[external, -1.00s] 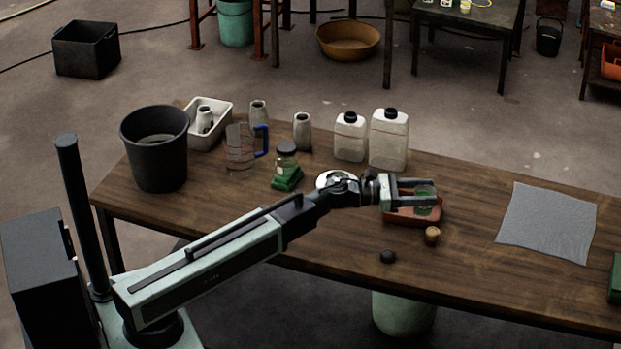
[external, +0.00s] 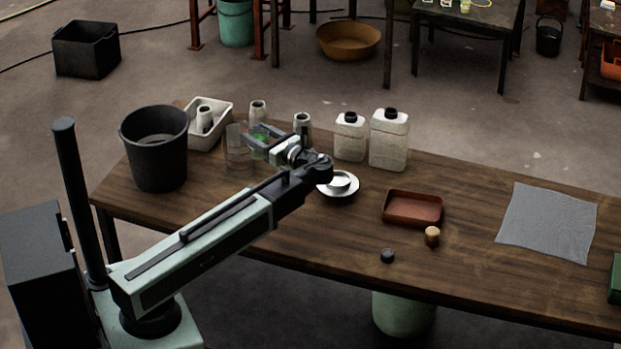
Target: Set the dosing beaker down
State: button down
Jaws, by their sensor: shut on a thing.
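The dosing beaker (external: 259,133), small and clear with a green tint, sits between the fingers of my gripper (external: 258,140). The gripper is shut on it, over the back left part of the table, beside the clear measuring jug (external: 238,157). The fingers cover much of the beaker, so I cannot tell whether its base touches anything. The reddish-brown tray (external: 413,221) at the table's middle right is empty.
A white dish (external: 339,193) lies near my wrist. A grey cloth (external: 548,222) lies at right, with bare wood left of it.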

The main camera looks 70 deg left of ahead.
jog(key=s+a+f+n+g+h+b, duration=0.1)
jog(key=s+f+n+g+h+b, duration=0.15)
jog(key=s, duration=0.35)
jog(key=s+a+f+n+g+h+b, duration=0.1)
jog(key=s+f+n+g, duration=0.15)
jog(key=s, duration=0.45)
jog(key=shift+m+g, duration=0.3)
jog(key=shift+g, duration=0.1)
jog(key=f+b, duration=0.8)
jog(key=shift+w, duration=0.25)
jog(key=shift+r, duration=0.3)
jog(key=shift+f, duration=0.25)
jog(key=c, duration=0.5)
grip_release()
jog(key=shift+r, duration=0.1)
jog(key=shift+r, duration=0.1)
